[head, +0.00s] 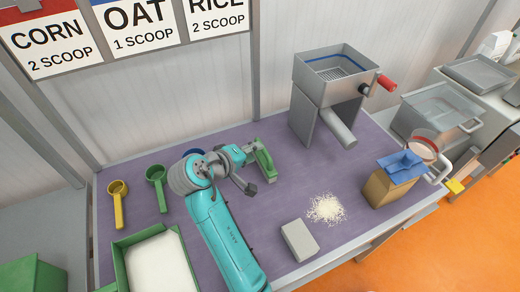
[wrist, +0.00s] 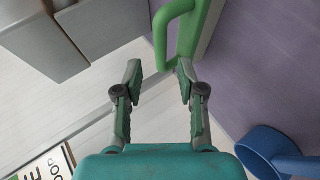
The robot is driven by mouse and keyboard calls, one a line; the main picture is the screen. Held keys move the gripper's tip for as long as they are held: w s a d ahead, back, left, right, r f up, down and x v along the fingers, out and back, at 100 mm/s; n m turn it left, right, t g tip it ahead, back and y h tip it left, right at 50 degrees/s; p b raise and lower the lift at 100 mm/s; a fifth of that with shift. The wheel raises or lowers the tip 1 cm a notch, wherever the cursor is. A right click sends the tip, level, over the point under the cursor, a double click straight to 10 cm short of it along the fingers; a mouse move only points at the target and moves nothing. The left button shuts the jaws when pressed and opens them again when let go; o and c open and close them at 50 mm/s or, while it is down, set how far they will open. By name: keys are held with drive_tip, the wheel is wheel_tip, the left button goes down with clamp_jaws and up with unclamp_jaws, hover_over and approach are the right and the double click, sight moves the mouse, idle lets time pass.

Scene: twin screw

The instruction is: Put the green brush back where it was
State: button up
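The green brush (head: 264,163) stands on the purple mat, left of the metal machine. In the wrist view its green handle (wrist: 160,35) is ahead of the fingertips, and its lower end reaches toward the gap between them. My gripper (head: 247,167) is beside the brush, on its left in the head view. In the wrist view my gripper (wrist: 160,75) has its two fingers spread apart. A gap shows between the left finger and the handle. I cannot tell whether the right fingertip touches the brush.
A blue scoop (wrist: 265,148) is close beside my gripper. Yellow (head: 118,203) and green (head: 157,188) scoops lie at left. The metal machine (head: 332,95) stands behind right.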

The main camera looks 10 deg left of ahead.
drive_tip(key=shift+v, duration=2.7)
